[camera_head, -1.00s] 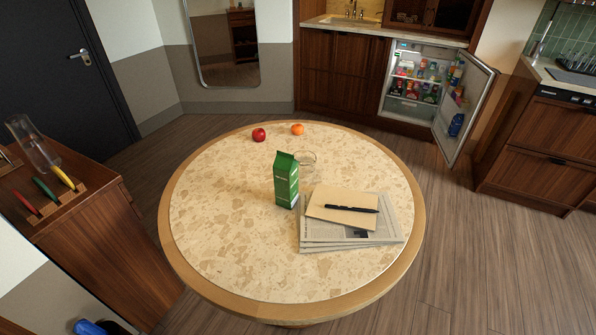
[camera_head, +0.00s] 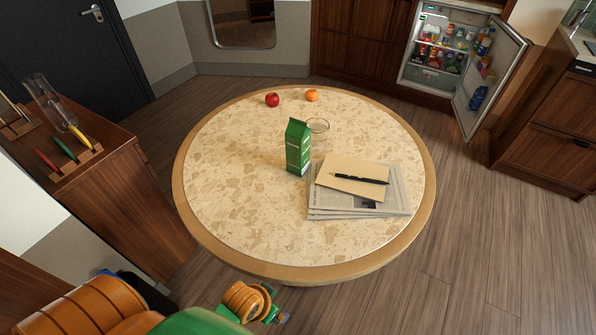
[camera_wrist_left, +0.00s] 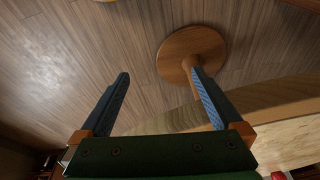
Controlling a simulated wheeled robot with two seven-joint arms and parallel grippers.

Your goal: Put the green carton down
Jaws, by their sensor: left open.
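The green carton (camera_head: 298,148) stands upright on the round stone-topped table (camera_head: 235,215), near its middle, with no gripper touching it. A clear glass (camera_head: 319,127) stands just behind it to the right. My left arm comes in at the bottom left of the head view, in front of the table and well away from the carton. In the left wrist view my left gripper (camera_wrist_left: 159,82) is open, with nothing between its blue-padded fingers. Beyond them are the wood floor and the table's round foot (camera_wrist_left: 191,50). The carton is not recognisable there. My right gripper is not in view.
A stack of newspapers (camera_head: 399,198) with a tan envelope (camera_head: 350,183) and a black pen (camera_head: 361,179) lies right of the carton. A red apple (camera_head: 272,100) and an orange (camera_head: 312,95) lie at the back. The table's left and front are bare. An open fridge (camera_head: 445,50) stands behind.

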